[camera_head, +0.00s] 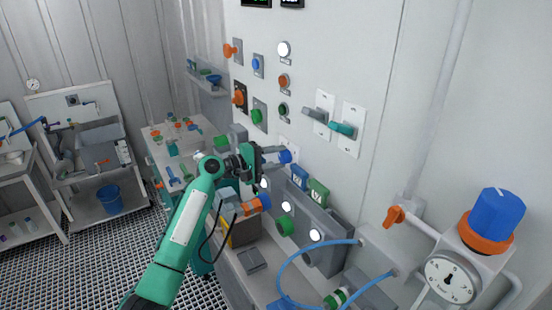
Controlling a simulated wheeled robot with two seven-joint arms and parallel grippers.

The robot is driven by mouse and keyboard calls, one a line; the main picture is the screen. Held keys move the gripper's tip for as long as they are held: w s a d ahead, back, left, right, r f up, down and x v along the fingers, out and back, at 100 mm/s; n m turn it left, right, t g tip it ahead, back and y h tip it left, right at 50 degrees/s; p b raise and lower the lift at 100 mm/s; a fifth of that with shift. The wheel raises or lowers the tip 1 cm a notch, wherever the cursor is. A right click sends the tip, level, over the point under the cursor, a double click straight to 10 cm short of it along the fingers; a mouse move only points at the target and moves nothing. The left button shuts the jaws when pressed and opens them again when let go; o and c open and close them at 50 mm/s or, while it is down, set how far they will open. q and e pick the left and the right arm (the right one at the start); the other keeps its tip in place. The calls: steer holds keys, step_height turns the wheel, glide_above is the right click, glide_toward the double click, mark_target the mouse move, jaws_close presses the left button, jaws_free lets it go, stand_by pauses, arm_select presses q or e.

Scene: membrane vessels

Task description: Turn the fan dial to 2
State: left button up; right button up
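A blue knob (286,157) sits in front of a pale plate low on the white panel; I cannot read any label or number, so I cannot tell if it is the fan dial. My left arm is green and comes up from the bottom. My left gripper (274,156) reaches right to this knob, with its grey fingers at the knob's left side. The fingers look parted, but whether they touch or clasp the knob is too small to tell. My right gripper is not in view.
The white panel (370,60) carries several knobs, lamps and two lever switches (342,130). A grey box (315,225) with lamps stands below, near blue hoses. A gauge (450,279) and large blue-orange knob (493,218) are at right. A bench (158,135) stands behind my arm.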

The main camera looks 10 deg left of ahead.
arm_select(q)
steer(key=o, duration=0.4)
steer(key=shift+c, duration=0.2)
steer(key=shift+a+f, duration=0.1)
steer(key=shift+a, duration=0.05)
steer(key=shift+s+a+b, duration=0.25)
steer(key=shift+s+b, duration=0.05)
steer(key=shift+b, duration=0.05)
steer(key=f+b+v, duration=0.1)
steer(key=b+v, duration=0.4)
steer(key=v, duration=0.7)
steer(key=shift+s+a+r, duration=0.3)
steer(key=shift+a+r, duration=0.05)
steer(key=shift+r, duration=0.2)
